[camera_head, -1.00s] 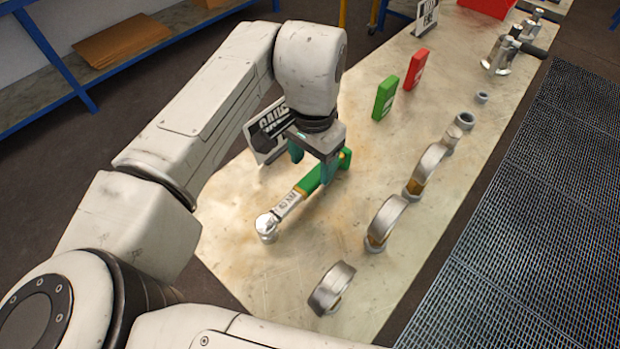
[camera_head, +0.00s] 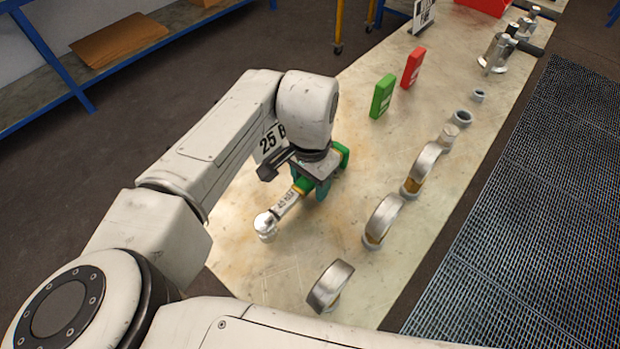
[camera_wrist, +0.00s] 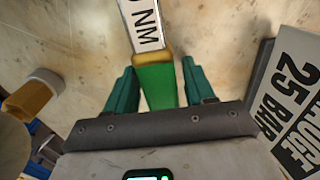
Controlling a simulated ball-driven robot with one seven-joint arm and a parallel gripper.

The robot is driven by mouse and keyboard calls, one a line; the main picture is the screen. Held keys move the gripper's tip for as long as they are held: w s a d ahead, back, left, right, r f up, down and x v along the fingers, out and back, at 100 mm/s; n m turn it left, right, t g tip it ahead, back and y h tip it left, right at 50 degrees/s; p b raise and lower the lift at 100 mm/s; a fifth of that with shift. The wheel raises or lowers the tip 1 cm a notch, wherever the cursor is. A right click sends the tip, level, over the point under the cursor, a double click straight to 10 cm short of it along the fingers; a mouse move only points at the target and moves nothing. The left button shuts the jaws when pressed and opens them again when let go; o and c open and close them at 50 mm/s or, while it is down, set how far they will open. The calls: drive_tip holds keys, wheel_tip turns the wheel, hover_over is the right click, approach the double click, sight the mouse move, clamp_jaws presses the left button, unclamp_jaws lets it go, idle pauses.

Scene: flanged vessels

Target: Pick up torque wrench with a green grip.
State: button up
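The torque wrench (camera_head: 285,204) with a green grip lies on the table, its silver head at the lower left and its green grip (camera_head: 342,152) at the upper right. Its shaft is marked "40 NM". My gripper (camera_head: 309,191) is low over the grip with its teal fingers on either side of it. In the wrist view, the green grip (camera_wrist: 158,85) lies between the two open fingers (camera_wrist: 157,75), with a visible gap on each side. The far part of the grip is hidden under my gripper in the wrist view.
A sign marked "25 B" (camera_head: 270,143) stands close beside my gripper, at the right in the wrist view (camera_wrist: 292,85). Several metal rings stand along the right (camera_head: 383,220). A green block (camera_head: 382,97) and a red block (camera_head: 412,68) stand farther back. Bare table lies in front.

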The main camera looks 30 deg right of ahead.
drive_tip(key=shift+r, duration=0.1)
drive_tip(key=c, duration=0.9)
